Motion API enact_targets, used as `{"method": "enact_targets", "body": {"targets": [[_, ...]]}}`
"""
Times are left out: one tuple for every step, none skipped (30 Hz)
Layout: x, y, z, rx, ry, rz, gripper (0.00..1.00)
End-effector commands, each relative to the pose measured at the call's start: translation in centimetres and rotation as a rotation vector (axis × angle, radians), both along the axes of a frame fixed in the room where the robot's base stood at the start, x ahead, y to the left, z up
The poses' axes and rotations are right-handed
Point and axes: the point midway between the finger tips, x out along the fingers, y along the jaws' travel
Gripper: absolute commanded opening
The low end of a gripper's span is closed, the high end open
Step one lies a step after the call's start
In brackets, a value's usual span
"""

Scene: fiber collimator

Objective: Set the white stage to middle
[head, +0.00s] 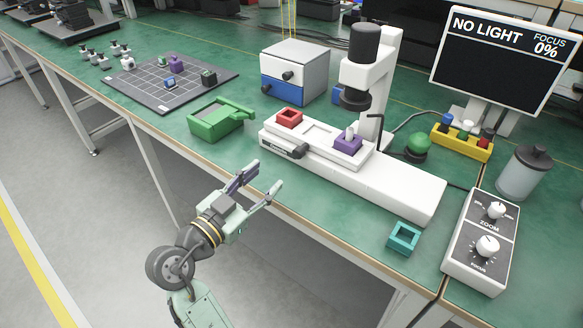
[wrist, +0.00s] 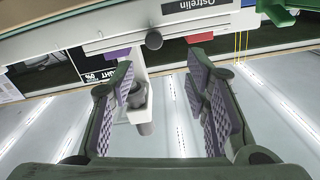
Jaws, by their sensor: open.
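The white stage (head: 325,146) sits on the long white base of the microscope (head: 368,65). It carries a red square holder (head: 289,119) at its left, an empty square recess in the middle and a purple holder (head: 347,144) with a white peg at its right. A dark knob (head: 299,151) sticks out of its front side; it also shows in the wrist view (wrist: 154,40). My gripper (head: 264,178) is open and empty, in front of the table edge, apart from the stage and knob. In the wrist view its padded fingers (wrist: 160,72) stand wide apart.
A green tray (head: 215,121) stands left of the stage, a teal square holder (head: 403,238) near the front edge. A control box (head: 482,240) with two knobs stands at the right. The monitor (head: 505,50) reads NO LIGHT, FOCUS 0%. A blue-and-white box (head: 295,72) stands behind.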

Motion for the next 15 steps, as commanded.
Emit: {"method": "enact_targets", "body": {"targets": [[-0.1,-0.5,-0.1,0.001,0.003,-0.019,0.43],[-0.1,-0.7,-0.2,0.000,0.002,-0.026,0.43],[0.0,-0.9,-0.2,0.001,0.003,-0.030,0.43],[0.2,-1.1,-0.2,0.001,0.002,-0.032,0.43],[0.5,-1.3,-0.1,0.001,0.003,-0.032,0.43],[0.9,-1.6,0.0,0.001,0.002,-0.031,0.43],[1.3,-1.9,0.0,0.001,0.002,-0.032,0.43],[1.7,-2.2,0.0,0.002,0.003,-0.032,0.43],[2.3,-2.7,0.1,0.001,0.002,-0.032,0.43],[2.8,-3.0,0.1,0.000,0.003,-0.032,0.43],[3.3,-3.3,0.1,0.000,0.003,-0.031,0.43],[3.9,-3.8,0.1,0.000,0.003,-0.031,0.43],[4.4,-4.2,0.1,0.000,0.004,-0.031,0.43],[4.9,-4.5,0.1,0.000,0.004,-0.030,0.43],[5.5,-4.9,0.1,-0.001,0.003,-0.029,0.43]]}}
